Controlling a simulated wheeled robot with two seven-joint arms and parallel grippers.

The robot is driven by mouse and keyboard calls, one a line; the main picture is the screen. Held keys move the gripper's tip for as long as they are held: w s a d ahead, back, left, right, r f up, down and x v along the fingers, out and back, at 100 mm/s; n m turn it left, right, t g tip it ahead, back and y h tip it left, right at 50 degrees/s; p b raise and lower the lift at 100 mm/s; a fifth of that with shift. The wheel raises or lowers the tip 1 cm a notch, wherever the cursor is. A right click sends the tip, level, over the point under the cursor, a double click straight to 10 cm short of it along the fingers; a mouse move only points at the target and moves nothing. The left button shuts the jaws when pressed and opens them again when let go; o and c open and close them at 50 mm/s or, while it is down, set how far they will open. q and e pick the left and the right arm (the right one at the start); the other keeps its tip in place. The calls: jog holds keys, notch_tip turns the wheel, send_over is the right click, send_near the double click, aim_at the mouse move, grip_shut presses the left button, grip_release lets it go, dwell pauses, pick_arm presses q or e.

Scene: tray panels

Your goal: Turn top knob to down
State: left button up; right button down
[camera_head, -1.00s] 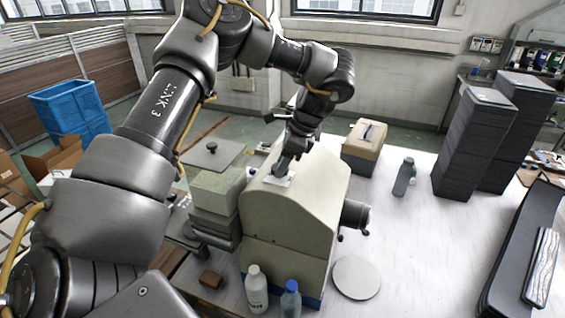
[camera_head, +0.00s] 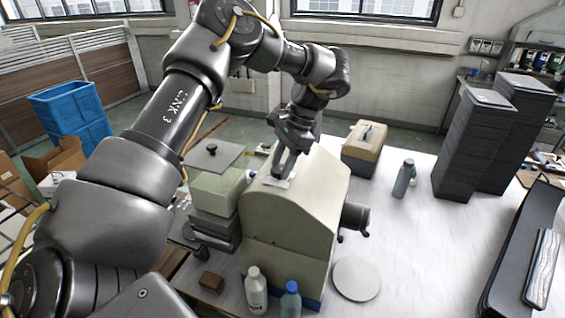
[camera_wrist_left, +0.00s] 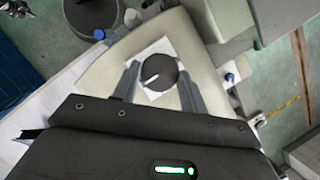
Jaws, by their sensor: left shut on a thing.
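The top knob (camera_wrist_left: 162,73) is a dark round disc with a white pointer mark, on a white plate (camera_wrist_left: 150,50) on top of the beige machine (camera_head: 292,212). In the left wrist view the mark points toward the lower left of the picture. My left gripper (camera_head: 282,172) reaches down onto the machine's top. It also shows in the left wrist view (camera_wrist_left: 158,68), with one finger on each side of the knob, shut on it. In the head view the fingers hide the knob. My right gripper is not in view.
Two bottles (camera_head: 256,290) (camera_head: 290,300) and a round disc (camera_head: 357,278) are in front of the machine. A beige case (camera_head: 364,148) and a grey bottle (camera_head: 403,178) stand behind and right. Dark tray stacks (camera_head: 472,140) stand at the right. The middle right of the table is clear.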

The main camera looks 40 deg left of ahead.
pick_arm(q)
jog(key=shift+f, duration=0.15)
jog(key=o, duration=1)
jog(key=shift+c, duration=0.2)
